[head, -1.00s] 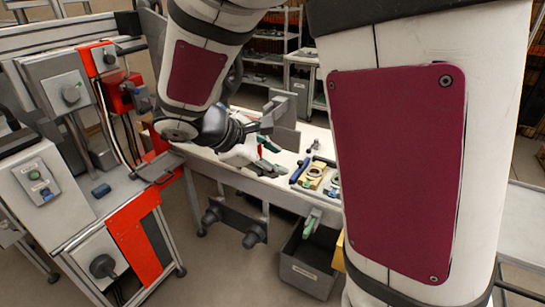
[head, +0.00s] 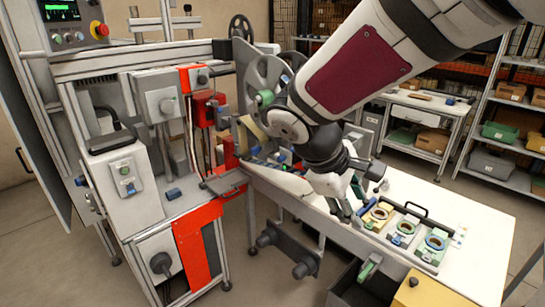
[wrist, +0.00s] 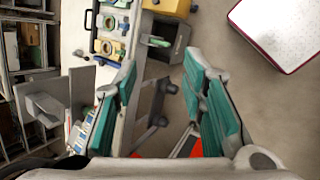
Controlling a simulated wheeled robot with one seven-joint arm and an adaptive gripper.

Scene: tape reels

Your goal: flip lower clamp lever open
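The machine stand with grey boxes, knobs and red panels (head: 195,240) is at the left in the head view. A black round knob (head: 161,263) sits on its lower front box, and a small blue handle (head: 173,194) lies on its deck. I cannot tell which part is the lower clamp lever. My gripper (head: 352,215) is over the near edge of the white table, well to the right of the machine. In the wrist view my gripper's teal-padded fingers (wrist: 165,75) are spread apart with nothing between them. The machine's clamps are not clearly visible in the wrist view.
The white table (head: 470,225) holds a tray of coloured reel holders (head: 405,230). A dark bin (head: 350,285) and a yellow box (head: 425,290) stand below its front edge. Shelves (head: 500,150) line the back right. Floor in front of the machine is clear.

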